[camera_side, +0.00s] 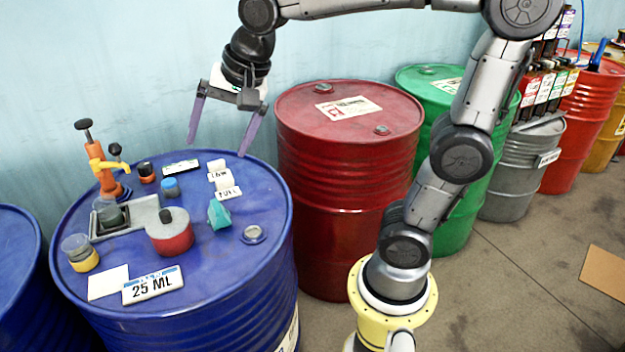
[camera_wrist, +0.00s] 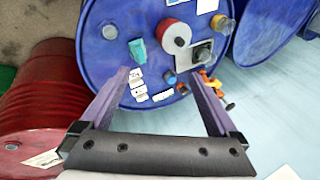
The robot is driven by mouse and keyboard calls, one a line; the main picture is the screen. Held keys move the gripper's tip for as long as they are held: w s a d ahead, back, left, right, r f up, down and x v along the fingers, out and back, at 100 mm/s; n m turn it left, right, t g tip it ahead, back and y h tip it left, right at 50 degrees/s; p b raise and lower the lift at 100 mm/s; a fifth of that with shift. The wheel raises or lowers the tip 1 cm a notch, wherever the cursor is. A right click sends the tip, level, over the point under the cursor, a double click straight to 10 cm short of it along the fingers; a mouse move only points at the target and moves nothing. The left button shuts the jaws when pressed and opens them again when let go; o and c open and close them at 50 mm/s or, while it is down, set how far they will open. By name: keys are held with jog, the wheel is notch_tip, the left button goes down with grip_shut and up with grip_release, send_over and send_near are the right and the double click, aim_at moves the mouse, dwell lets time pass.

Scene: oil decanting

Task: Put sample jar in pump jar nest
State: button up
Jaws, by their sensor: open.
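A small clear jar with a yellow band (camera_side: 80,252), which looks like the sample jar, stands at the left front of the blue drum's lid; it also shows in the wrist view (camera_wrist: 221,22). A grey tray (camera_side: 137,212), apparently the pump jar nest, lies beside the orange pump (camera_side: 108,181) with its yellow spout. A dark square with a dark greenish item (camera_side: 112,216) is in the tray; I cannot tell whether that is a jar. My gripper (camera_side: 216,148) is open and empty, above the drum's back edge, apart from the jar and tray.
A red drum (camera_side: 345,200) stands right. The lid's right front is mostly clear.

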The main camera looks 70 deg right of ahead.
jog(key=s+f+n, duration=0.3)
jog(key=s+n, duration=0.3)
jog(key=s, duration=0.2)
jog(key=s+f+n, duration=0.3)
jog(key=s+n, duration=0.3)
jog(key=s, duration=0.2)
jog(key=shift+d+f, duration=0.15)
jog(key=shift+d, duration=0.3)
